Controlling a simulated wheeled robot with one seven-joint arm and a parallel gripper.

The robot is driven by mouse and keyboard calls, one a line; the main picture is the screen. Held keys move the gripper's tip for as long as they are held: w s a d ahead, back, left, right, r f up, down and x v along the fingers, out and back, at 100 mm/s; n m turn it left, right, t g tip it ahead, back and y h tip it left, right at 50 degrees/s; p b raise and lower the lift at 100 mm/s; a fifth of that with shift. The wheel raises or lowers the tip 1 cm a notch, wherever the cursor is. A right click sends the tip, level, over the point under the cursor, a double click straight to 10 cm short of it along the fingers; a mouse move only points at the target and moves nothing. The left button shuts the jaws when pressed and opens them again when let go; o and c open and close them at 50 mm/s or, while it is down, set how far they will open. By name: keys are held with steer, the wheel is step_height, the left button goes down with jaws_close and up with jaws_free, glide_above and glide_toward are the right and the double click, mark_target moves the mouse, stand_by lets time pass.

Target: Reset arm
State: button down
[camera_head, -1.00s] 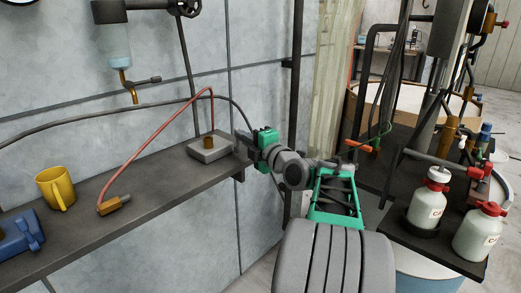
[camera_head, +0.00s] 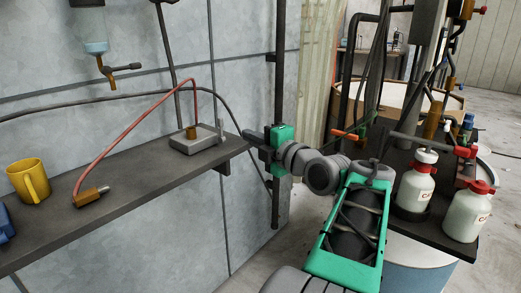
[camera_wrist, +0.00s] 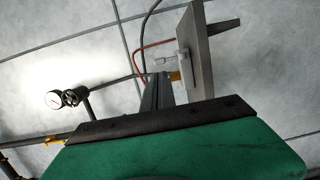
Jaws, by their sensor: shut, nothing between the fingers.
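My gripper (camera_head: 250,136) is at the right end of the wall shelf, on the end of my green and grey arm. Its fingers are together and hold nothing. In the wrist view its shut fingers (camera_wrist: 157,90) point toward the shelf end, with the green gripper body filling the bottom. The fingertips appear close to the grey block with a brass fitting (camera_head: 195,138) on the shelf; I cannot tell the exact gap.
The wall shelf (camera_head: 120,205) carries a yellow mug (camera_head: 29,181) and a brass nozzle (camera_head: 90,197) on a red hose (camera_head: 125,122). White bottles with red parts (camera_head: 415,185) stand on a dark stand at right. A dark vertical pipe (camera_head: 279,60) stands behind my gripper.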

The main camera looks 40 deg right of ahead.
steer(key=s, duration=0.3)
steer(key=shift+s+a, duration=0.2)
steer(key=shift+s, duration=0.05)
steer(key=w+a+f+m+g+y+p, duration=0.1)
steer(key=a+f+m+g+p, duration=0.1)
steer(key=a+m+g+p, duration=0.3)
steer(key=w+a+f+m+p, duration=0.1)
steer(key=a+f+p, duration=0.1)
steer(key=a, duration=0.4)
steer(key=w+a+f+m+g+y+p, duration=0.1)
steer(key=w+a+f+m+g+p, duration=0.1)
steer(key=a+f+g+p, duration=0.3)
steer(key=s+a+f+m+g+h+p, duration=0.1)
steer(key=s+a+m+g+p, duration=0.1)
steer(key=s+a+m, duration=0.2)
steer(key=s+a+f+m+g+h+p, duration=0.1)
steer(key=s+a+m, duration=0.4)
steer(key=s, duration=0.6)
steer(key=shift+a+f+m+g+p, duration=0.3)
steer(key=shift+f+m+g+p, duration=0.3)
steer(key=shift+p, duration=0.4)
